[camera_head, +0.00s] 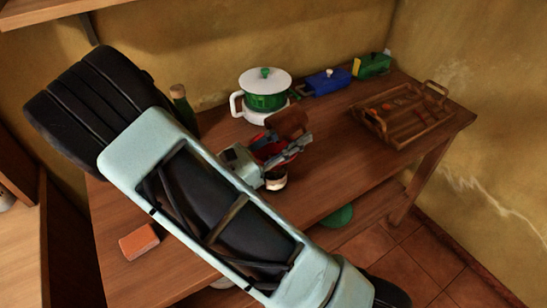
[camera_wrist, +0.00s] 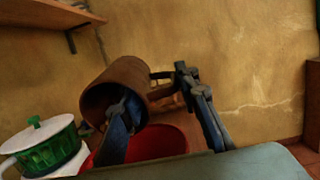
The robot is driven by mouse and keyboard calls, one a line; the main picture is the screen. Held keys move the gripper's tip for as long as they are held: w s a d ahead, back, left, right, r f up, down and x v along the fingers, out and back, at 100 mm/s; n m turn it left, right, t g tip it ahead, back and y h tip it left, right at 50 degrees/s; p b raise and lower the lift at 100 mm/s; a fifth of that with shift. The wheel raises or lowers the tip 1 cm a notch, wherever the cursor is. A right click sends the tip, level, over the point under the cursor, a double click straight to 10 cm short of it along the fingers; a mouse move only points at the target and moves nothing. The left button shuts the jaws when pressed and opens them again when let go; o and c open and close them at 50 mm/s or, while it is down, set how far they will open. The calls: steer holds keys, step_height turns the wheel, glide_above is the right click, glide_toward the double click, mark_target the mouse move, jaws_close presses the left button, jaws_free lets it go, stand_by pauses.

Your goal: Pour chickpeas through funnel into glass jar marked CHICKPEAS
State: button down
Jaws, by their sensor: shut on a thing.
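A brown cup (camera_head: 287,122) is held in my gripper (camera_head: 272,148) above the wooden table. In the wrist view the brown cup (camera_wrist: 133,73) is tilted, with its open mouth toward the camera at lower left. One finger of my gripper (camera_wrist: 150,88) lies across the mouth and the other is to the right, by the handle. A red round piece (camera_wrist: 158,142), perhaps the funnel, is just below the cup; it also shows partly behind the gripper in the head view (camera_head: 288,157). A small white-rimmed vessel (camera_head: 276,181) is beside it. No CHICKPEAS label or chickpeas can be made out.
A green pot with a white lid (camera_head: 264,99) stands behind the gripper. A blue box (camera_head: 327,83) and green box (camera_head: 371,66) are at the back. A wooden tray (camera_head: 378,134) is at right. An orange block (camera_head: 138,241) lies at front left. My arm hides much of the table.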

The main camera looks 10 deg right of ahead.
steer(key=shift+a+r+h+b, duration=0.15)
steer(key=shift+h+b, duration=0.15)
steer(key=shift+h, duration=0.2)
stand_by(1.2)
